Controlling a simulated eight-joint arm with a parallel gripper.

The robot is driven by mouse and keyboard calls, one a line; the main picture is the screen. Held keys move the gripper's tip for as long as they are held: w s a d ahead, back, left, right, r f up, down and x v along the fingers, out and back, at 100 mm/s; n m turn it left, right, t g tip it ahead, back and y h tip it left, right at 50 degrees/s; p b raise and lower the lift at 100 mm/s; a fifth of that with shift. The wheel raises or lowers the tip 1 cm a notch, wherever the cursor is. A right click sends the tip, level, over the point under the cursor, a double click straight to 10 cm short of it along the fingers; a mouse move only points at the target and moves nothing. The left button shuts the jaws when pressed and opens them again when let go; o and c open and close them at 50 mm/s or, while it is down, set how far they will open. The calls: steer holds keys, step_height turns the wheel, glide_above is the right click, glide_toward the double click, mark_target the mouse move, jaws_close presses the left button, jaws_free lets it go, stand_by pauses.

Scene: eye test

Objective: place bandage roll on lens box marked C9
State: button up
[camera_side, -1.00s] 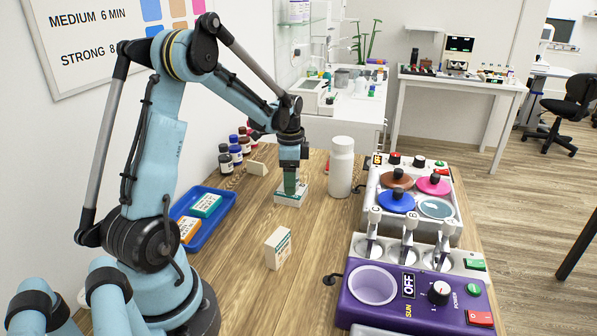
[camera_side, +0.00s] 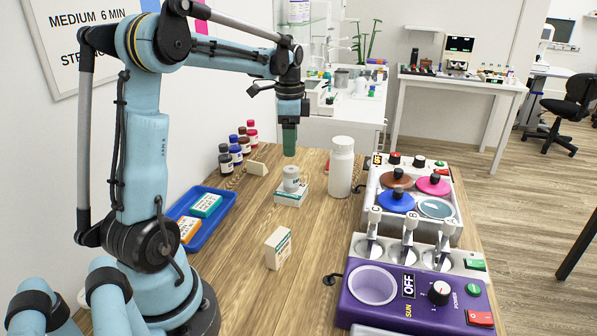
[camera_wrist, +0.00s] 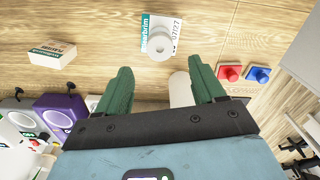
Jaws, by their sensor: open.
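A white bandage roll (camera_side: 291,178) stands upright on a small white-and-teal lens box (camera_side: 289,199) on the wooden table. In the wrist view the roll (camera_wrist: 159,45) rests on the box's printed face (camera_wrist: 174,22). That face shows "07/27"; part of it is covered by the roll, and I cannot read a C9 mark. My gripper (camera_side: 289,154) hangs above the roll, clear of it. In the wrist view its green fingers (camera_wrist: 158,66) are open with nothing between them. A second white box (camera_side: 278,248) stands nearer the camera, its marking too small to read.
A tall white bottle (camera_side: 341,168) stands close right of the roll. A blue tray (camera_side: 222,222) with flat boxes lies left. Several small bottles (camera_side: 236,153) stand behind. A purple heater (camera_side: 410,292) and a dye unit (camera_side: 448,216) fill the right. Table between the boxes is bare.

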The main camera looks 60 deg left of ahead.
steer(key=shift+r, duration=0.55)
steer(key=s+d+f+n+t, duration=0.1)
steer(key=s+d+n+t, duration=0.2)
steer(key=d, duration=0.9)
steer(key=s+d+f+n+t, duration=0.1)
steer(key=s+d+n+t, duration=0.2)
steer(key=d, duration=0.9)
steer(key=shift+s+t, duration=0.25)
steer(key=shift+t, duration=0.35)
